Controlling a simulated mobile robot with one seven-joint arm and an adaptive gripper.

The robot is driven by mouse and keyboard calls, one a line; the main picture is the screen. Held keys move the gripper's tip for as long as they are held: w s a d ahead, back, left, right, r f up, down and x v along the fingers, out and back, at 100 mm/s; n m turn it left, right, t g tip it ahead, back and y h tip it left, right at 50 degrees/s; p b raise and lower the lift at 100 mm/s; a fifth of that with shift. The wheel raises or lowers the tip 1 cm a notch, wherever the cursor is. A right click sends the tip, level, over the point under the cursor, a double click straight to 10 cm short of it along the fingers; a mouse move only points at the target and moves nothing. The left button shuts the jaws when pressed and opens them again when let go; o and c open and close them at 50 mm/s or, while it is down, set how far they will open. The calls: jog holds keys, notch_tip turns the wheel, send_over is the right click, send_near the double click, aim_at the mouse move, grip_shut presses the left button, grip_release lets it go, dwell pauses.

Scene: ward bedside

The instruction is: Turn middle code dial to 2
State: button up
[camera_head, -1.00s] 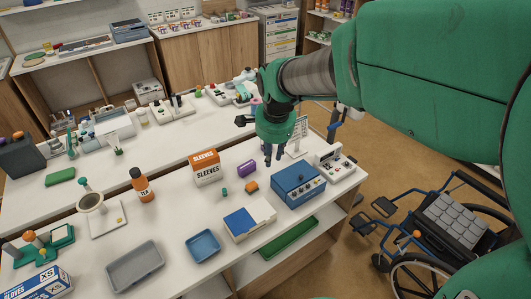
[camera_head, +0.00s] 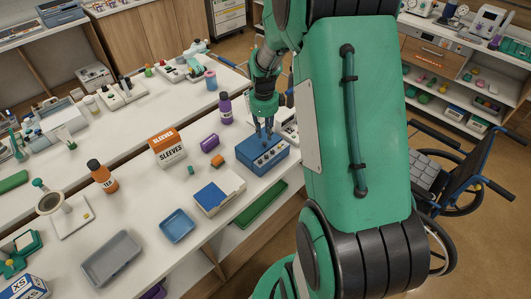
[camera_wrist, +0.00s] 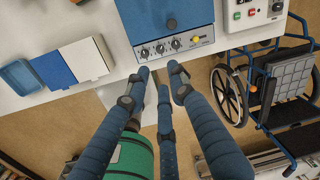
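The blue box (camera_head: 247,151) stands near the front edge of the counter. Its grey front panel has a row of dark dials and a yellow knob (camera_wrist: 195,39) at the right end. In the wrist view the middle dial (camera_wrist: 160,49) sits between a left dial (camera_wrist: 144,53) and a right dial (camera_wrist: 175,44). The digits are too small to read. My gripper (camera_head: 266,138) is over the box in the head view. In the wrist view its fingers (camera_wrist: 159,74) are spread, with nothing between them, and their tips show just below the dial row. I cannot tell whether they touch.
A blue-and-white box (camera_head: 218,192) and an orange item (camera_head: 217,161) are to the left. A device with red and green buttons (camera_wrist: 250,12) stands right of the blue box. A wheelchair (camera_wrist: 283,88) is on the floor to the right. A green tray (camera_head: 262,205) lies below the counter.

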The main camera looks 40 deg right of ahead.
aim_at(266, 155)
jog(key=shift+f, duration=0.15)
jog(key=f, duration=0.4)
jog(key=f+b, duration=0.1)
jog(key=f, duration=0.4)
jog(key=d+f+b, duration=0.1)
jog(key=f, duration=0.3)
jog(key=shift+w+f, duration=0.25)
grip_shut()
